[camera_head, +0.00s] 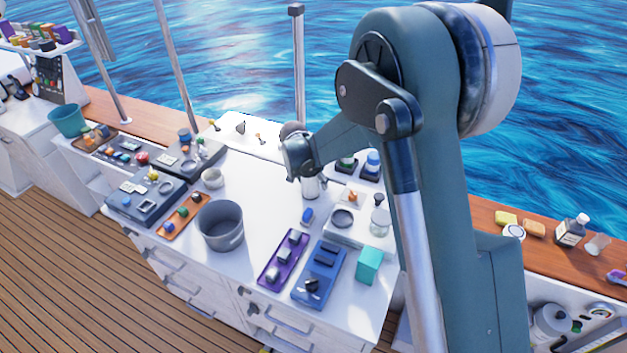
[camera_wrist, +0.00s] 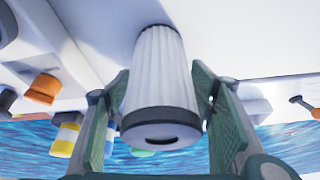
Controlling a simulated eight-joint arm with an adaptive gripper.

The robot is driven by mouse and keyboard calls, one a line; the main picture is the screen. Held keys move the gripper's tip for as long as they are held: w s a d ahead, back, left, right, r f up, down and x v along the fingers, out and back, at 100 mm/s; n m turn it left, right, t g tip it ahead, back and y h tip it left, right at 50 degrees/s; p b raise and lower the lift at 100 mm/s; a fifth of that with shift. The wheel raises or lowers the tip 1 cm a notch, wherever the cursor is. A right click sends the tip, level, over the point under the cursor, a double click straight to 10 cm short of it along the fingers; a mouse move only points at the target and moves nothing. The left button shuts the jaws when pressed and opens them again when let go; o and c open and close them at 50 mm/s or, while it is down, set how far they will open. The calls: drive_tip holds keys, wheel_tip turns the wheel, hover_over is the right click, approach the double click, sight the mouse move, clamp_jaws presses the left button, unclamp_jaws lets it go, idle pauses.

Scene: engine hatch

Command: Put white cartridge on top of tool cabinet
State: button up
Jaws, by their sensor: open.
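The white cartridge (camera_head: 310,188) is a ribbed cylinder. In the head view it appears upright on the white top of the tool cabinet (camera_head: 265,200), right of the middle. In the wrist view the cartridge (camera_wrist: 157,75) sits between my two green fingers, its dark-slotted end towards the camera and its far end against the white surface. My gripper (camera_head: 304,176) is open around it, with a small gap visible at the right finger. The upper part of the cartridge is partly hidden by my gripper in the head view.
A grey pot (camera_head: 220,227) stands to the left. A purple tray (camera_head: 282,260), a blue tray (camera_head: 320,274) and a teal box (camera_head: 369,266) lie in front. A white tray with a dark ring (camera_head: 343,218) is to the right. The top between pot and cartridge is clear.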

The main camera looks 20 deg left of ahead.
drive_tip(key=shift+r, duration=0.1)
drive_tip(key=shift+v, duration=6.05)
drive_tip(key=shift+w+d+r, duration=0.1)
drive_tip(key=shift+d+r, duration=0.2)
drive_tip(key=shift+d, duration=0.05)
drive_tip(key=s+d+r, duration=0.2)
drive_tip(key=d+r, duration=0.4)
drive_tip(key=d, duration=0.5)
drive_tip(key=s+d+r+n, duration=0.15)
drive_tip(key=d+r, duration=0.35)
drive_tip(key=d, duration=0.7)
drive_tip(key=s+d+r+m, duration=0.1)
drive_tip(key=s+d+r, duration=0.1)
drive_tip(key=d+r, duration=0.65)
drive_tip(key=s+d+f+t, duration=0.1)
drive_tip(key=s+d+f, duration=0.1)
drive_tip(key=s+d, duration=0.9)
drive_tip(key=s+d+f+n+t, duration=0.1)
drive_tip(key=s+d, duration=1.1)
drive_tip(key=d, duration=0.4)
drive_tip(key=shift+f+t, duration=0.3)
drive_tip(key=shift+f, duration=0.1)
